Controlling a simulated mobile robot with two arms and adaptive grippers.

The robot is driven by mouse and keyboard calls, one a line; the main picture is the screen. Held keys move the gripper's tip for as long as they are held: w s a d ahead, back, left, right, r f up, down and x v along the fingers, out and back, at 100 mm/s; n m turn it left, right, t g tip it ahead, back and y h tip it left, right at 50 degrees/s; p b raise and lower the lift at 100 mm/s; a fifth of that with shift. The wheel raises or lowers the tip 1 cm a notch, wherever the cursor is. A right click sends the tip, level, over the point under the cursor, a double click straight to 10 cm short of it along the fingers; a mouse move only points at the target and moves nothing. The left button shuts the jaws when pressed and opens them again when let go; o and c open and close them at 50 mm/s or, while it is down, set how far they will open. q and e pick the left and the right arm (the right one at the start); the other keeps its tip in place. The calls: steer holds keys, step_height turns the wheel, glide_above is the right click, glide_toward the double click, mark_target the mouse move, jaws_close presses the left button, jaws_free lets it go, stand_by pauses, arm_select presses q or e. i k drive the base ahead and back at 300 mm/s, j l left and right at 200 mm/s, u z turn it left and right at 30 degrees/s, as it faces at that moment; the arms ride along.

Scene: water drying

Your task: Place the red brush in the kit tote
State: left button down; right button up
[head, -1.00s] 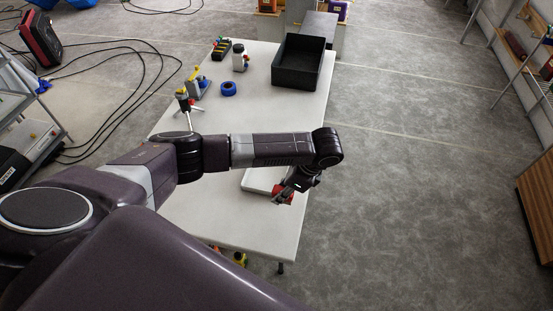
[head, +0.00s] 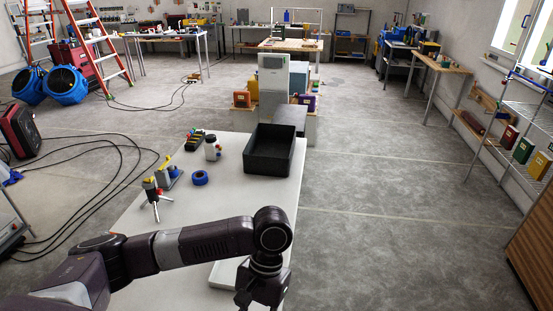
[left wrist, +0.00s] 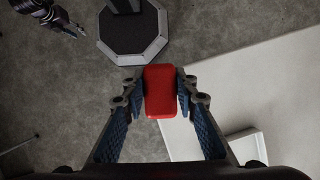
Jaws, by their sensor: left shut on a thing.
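The red brush (left wrist: 160,92) shows in the left wrist view as a red block between my fingers. My left gripper (left wrist: 162,80) is shut on it. In the head view my left gripper (head: 262,292) points down near the table's right edge, beside a white tray; the brush is hidden there. The kit tote appears to be the black open bin (head: 272,168) at the far end of the table, well ahead of the gripper. No contents show inside it. My right gripper (left wrist: 74,30) is at the upper left of the left wrist view, too small to judge.
The white table (head: 170,222) carries a blue ring (head: 200,178), a white bottle (head: 213,148), a small tripod (head: 155,200) and a dark rack (head: 196,140) left of the bin. The white tray (head: 224,273) lies under my arm. The tabletop between gripper and bin looks clear.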

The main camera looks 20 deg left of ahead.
mark_target(275, 144)
steer(key=i+l+u, duration=0.1)
steer(key=i+l, duration=0.45)
steer(key=l, duration=0.15)
steer(key=i+l+u, duration=0.15)
steer(key=i+l, duration=0.15)
steer(key=i+l+u, duration=0.1)
steer(key=i+l, duration=0.15)
steer(key=l, duration=0.2)
steer(key=i+u, duration=0.35)
steer(key=i, duration=0.8)
steer(key=i+j, duration=0.2)
steer(key=j, duration=0.2)
steer(key=i+j+u, duration=0.1)
steer(key=j, duration=0.3)
steer(key=i, duration=0.05)
